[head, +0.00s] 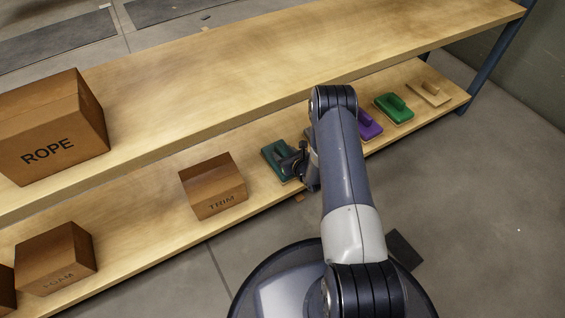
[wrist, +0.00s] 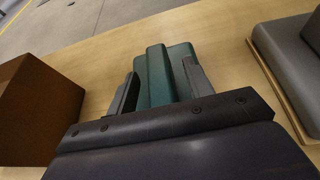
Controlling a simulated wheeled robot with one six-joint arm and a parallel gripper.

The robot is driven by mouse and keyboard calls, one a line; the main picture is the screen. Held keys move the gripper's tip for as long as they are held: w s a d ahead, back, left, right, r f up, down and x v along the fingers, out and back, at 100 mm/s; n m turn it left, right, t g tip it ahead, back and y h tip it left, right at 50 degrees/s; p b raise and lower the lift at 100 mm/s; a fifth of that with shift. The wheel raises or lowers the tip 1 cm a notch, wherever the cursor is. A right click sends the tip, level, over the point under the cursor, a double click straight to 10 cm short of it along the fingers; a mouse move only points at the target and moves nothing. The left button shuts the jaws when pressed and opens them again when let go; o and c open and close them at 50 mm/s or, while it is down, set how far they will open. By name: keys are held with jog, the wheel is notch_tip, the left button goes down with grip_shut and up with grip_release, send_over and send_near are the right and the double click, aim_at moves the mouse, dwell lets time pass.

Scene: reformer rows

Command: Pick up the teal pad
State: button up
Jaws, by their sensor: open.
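The teal pad (head: 269,151) lies on the lower wooden shelf, right of the TRIM box, and has a raised grip on its top. In the head view my gripper (head: 296,160) is at the pad and covers part of it. In the wrist view my gripper (wrist: 161,72) is open, with one finger on each side of the raised grip of the teal pad (wrist: 180,57). I cannot tell whether the fingers touch it. The near part of the pad is hidden behind my gripper.
A brown TRIM box (head: 213,187) stands left of the pad. A grey pad (wrist: 283,45) on a wooden base lies to its right. Further right are a purple pad (head: 369,128), a green pad (head: 395,108) and a tan pad (head: 429,93). The upper shelf (head: 250,75) overhangs behind.

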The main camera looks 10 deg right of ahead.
jog(key=shift+w+a+f, duration=0.15)
jog(key=shift+w, duration=0.2)
jog(key=shift+c, duration=0.2)
grip_shut()
